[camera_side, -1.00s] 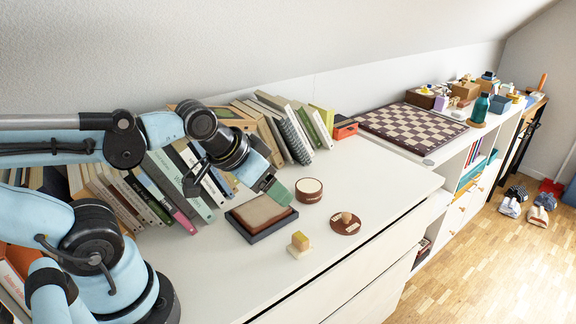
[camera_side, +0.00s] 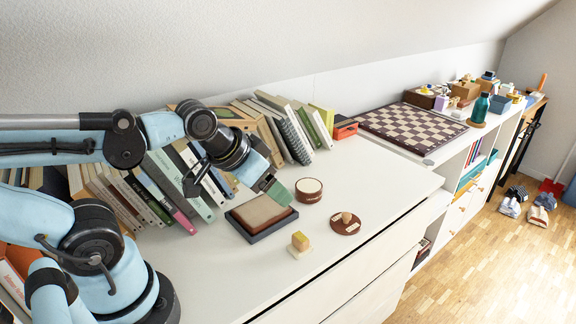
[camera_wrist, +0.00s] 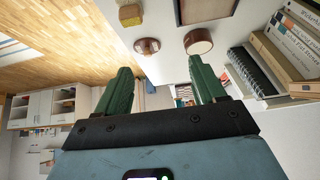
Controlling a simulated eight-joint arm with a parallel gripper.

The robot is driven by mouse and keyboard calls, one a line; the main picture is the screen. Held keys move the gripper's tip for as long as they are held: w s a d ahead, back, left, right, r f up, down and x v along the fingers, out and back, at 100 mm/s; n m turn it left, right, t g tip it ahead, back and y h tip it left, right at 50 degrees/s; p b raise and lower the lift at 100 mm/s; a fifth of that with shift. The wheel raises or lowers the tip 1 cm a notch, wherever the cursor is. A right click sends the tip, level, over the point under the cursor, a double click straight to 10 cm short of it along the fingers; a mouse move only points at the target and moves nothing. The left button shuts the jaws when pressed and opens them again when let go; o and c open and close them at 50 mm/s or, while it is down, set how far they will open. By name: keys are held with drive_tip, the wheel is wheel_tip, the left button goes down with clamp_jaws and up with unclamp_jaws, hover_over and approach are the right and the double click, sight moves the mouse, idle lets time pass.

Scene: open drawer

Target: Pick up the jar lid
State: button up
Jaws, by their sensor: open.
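The jar lid (camera_side: 345,226) is a flat, dark brown disc with a light wooden knob, lying on the white cabinet top near its front edge. It also shows in the wrist view (camera_wrist: 147,46), at the upper middle. A round brown jar (camera_side: 308,193) with a pale top stands behind it in the side view, and right of it in the wrist view (camera_wrist: 198,46). My gripper (camera_side: 279,191) has green fingers and hangs above the cabinet top, left of the jar. In the wrist view my gripper (camera_wrist: 160,68) is open and empty, its fingers spread wide. It is apart from the lid.
A dark tray (camera_side: 250,238) with a brown pad lies below my gripper. Leaning books (camera_side: 285,130) line the wall behind. A chessboard (camera_side: 410,127) lies further right. The top right of the lid is clear.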

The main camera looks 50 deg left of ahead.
drive_tip(key=shift+o, duration=0.5)
drive_tip(key=o, duration=0.5)
drive_tip(key=w+d+r+n+g, duration=0.2)
drive_tip(key=w+r+n+g, duration=0.1)
drive_tip(key=w+n, duration=0.65)
drive_tip(key=n+g, duration=0.4)
drive_tip(key=n, duration=0.9)
hover_over(347, 214)
wheel_tip(347, 214, down, 11)
drive_tip(key=shift+w+r, duration=0.15)
drive_tip(key=shift+s+f, duration=0.2)
drive_tip(key=shift+f, duration=2.75)
